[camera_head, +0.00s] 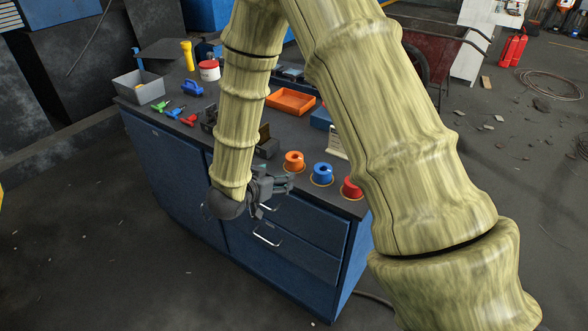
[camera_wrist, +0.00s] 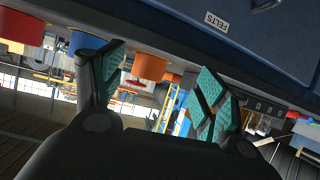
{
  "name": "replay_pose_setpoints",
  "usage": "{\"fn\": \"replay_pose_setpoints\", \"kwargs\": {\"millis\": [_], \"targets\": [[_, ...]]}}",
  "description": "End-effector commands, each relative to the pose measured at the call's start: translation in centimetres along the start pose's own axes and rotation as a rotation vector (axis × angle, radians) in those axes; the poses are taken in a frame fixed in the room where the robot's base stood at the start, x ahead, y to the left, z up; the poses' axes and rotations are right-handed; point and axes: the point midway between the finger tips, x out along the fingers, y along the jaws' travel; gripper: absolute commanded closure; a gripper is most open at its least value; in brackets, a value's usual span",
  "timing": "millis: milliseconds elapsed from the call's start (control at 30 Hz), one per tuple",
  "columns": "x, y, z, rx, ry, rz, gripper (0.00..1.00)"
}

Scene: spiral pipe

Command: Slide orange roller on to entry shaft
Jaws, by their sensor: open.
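The orange roller (camera_head: 294,162) stands on the near edge of the workbench, left of the blue roller (camera_head: 322,174) and the red roller (camera_head: 352,188). My gripper (camera_head: 284,184) is beside the bench's front edge, just below the orange roller in the head view. In the wrist view, which looks upside down, the orange roller (camera_wrist: 148,67) shows between the teal pads of my open gripper (camera_wrist: 162,78). It appears beyond the fingers and I see no grip on it. I cannot make out the entry shaft; my arm covers part of the bench.
The blue workbench (camera_head: 155,165) has drawers with handles below the gripper. An orange tray (camera_head: 291,101), a dark bracket (camera_head: 266,143) and a small label card (camera_head: 336,143) are on its top. A grey bin (camera_head: 139,88) and coloured tools are at the far left.

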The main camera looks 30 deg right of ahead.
Motion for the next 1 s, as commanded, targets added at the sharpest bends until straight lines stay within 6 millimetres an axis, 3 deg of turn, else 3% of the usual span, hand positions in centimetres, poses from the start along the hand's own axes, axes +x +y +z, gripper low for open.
{"fn": "replay_pose_setpoints", "kwargs": {"millis": [100,333,700,1000], "targets": [[-0.5,0.0,-2.2,0.061,0.037,0.066,0.27],[-0.8,0.4,-4.0,0.099,0.057,0.119,0.27],[3.6,0.9,-4.2,0.099,0.055,0.119,0.27],[5.6,1.0,-4.4,0.098,0.056,0.119,0.27]]}}
